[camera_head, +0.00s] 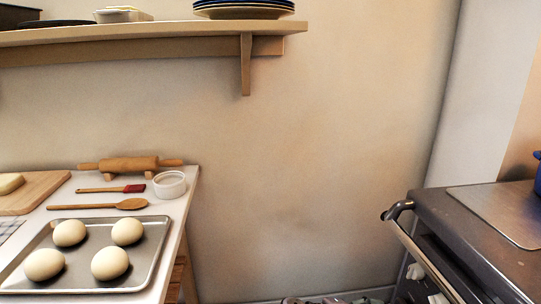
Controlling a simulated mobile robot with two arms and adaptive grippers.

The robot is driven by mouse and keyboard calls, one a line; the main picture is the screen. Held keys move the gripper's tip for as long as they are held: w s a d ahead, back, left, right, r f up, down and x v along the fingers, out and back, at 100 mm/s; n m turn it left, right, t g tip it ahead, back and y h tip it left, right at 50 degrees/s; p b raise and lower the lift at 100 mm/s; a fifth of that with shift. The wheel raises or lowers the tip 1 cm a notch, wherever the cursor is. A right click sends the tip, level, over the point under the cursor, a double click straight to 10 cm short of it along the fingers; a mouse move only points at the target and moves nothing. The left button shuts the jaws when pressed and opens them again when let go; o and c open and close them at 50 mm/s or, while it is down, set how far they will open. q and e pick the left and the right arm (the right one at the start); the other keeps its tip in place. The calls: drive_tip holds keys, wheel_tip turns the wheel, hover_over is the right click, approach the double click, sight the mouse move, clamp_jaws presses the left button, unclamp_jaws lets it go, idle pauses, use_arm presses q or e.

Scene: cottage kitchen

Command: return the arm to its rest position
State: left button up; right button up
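Neither of my grippers can be made out in the head view, and no arm reaches over the counter or the stove. Whether they are open or shut is hidden from me. A metal baking tray (152,270) lies on the white counter (186,207) at the lower left. Several pale dough balls (110,263) sit apart on it.
Behind the tray are a wooden spoon (131,204), a red-headed brush (134,188), a white ramekin (169,184) and a rolling pin (130,164). A shelf (150,38) juts out above. A stove (460,220) with a front rail stands right. Between counter and stove is a gap.

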drive_tip(key=s+f+m+y, duration=0.2)
drive_tip(key=s+f+y, duration=0.6)
drive_tip(key=s+f, duration=1)
drive_tip(key=s+a+f+m+t+y, duration=0.1)
drive_tip(key=s+a+f+m+y, duration=0.2)
drive_tip(key=s+a+y, duration=0.65)
use_arm(q)
drive_tip(key=s+a+f+g+p, duration=0.1)
drive_tip(key=s+f+p, duration=0.2)
drive_tip(key=s+p, duration=0.6)
drive_tip(key=s+a+f+p, duration=0.2)
drive_tip(key=s+f+p, duration=0.1)
drive_tip(key=s+p, duration=0.6)
drive_tip(key=shift+s+f+g, duration=0.2)
drive_tip(key=shift+s+g, duration=0.2)
drive_tip(key=shift+s, duration=0.1)
drive_tip(key=shift+s+a+f, duration=0.15)
drive_tip(key=shift+s, duration=0.05)
use_arm(e)
drive_tip(key=s+d+f+h, duration=0.1)
drive_tip(key=s+d+f, duration=0.1)
drive_tip(key=s, duration=0.8)
drive_tip(key=s+d+f+g+h, duration=0.1)
drive_tip(key=s+d+f, duration=0.2)
drive_tip(key=s, duration=0.7)
drive_tip(key=shift+s+f, duration=0.2)
drive_tip(key=shift+f, duration=0.45)
